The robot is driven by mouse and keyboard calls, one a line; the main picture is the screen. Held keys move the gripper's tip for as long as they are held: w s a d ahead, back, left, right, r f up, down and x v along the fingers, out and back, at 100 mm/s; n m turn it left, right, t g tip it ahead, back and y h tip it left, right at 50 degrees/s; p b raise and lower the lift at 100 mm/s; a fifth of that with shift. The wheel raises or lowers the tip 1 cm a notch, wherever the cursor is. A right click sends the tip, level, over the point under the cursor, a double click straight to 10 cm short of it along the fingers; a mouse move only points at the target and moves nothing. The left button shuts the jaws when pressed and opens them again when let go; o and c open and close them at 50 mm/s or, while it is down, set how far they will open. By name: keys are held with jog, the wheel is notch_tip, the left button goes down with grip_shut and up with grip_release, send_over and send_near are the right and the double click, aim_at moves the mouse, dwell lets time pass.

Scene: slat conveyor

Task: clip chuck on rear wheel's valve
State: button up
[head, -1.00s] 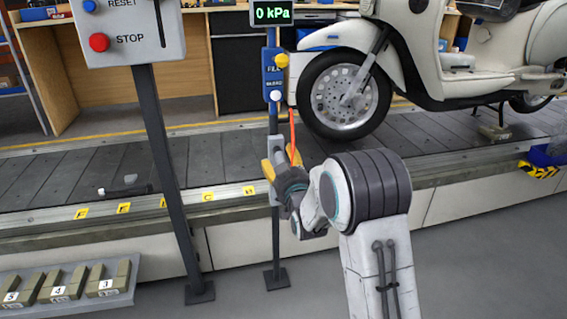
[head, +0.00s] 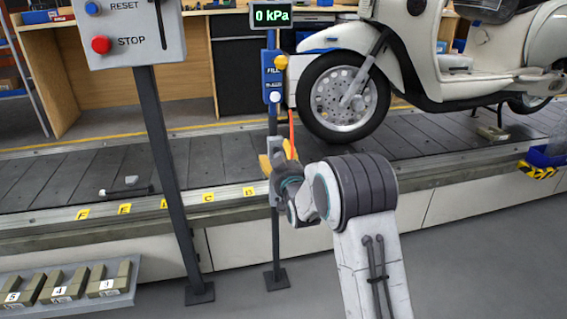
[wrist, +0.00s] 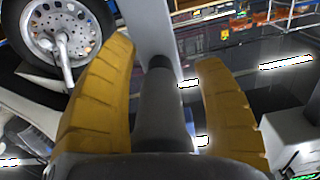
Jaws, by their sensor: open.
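The white scooter (head: 440,75) stands on the conveyor at right. Its rear wheel (head: 530,104) is mostly hidden behind the body, and I cannot make out its valve. The front wheel (head: 343,95) shows fully; it also shows in the wrist view (wrist: 62,35). My gripper (head: 270,160) is at the fill post, seen partly from behind the arm. In the wrist view its yellow fingers (wrist: 165,60) are open, on either side of a dark grey rounded body (wrist: 160,110), perhaps the chuck. I cannot tell whether they touch it. An orange hose piece (head: 291,135) rises beside the gripper.
The fill post (head: 274,240) carries a 0 kPa display (head: 273,15). A RESET/STOP panel (head: 130,30) stands on a leaning post to the left. Numbered blocks lie on a tray (head: 120,299) at front left. The conveyor slats (head: 215,160) left of the post are mostly clear.

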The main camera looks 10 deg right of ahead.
jog(key=shift+w+r, duration=0.3)
jog(key=shift+r, duration=0.1)
jog(key=shift+c, duration=0.5)
grip_shut()
jog(key=shift+s+f, duration=0.35)
jog(key=shift+s, duration=0.05)
dwell(0.4)
jog(key=shift+s, duration=2.35)
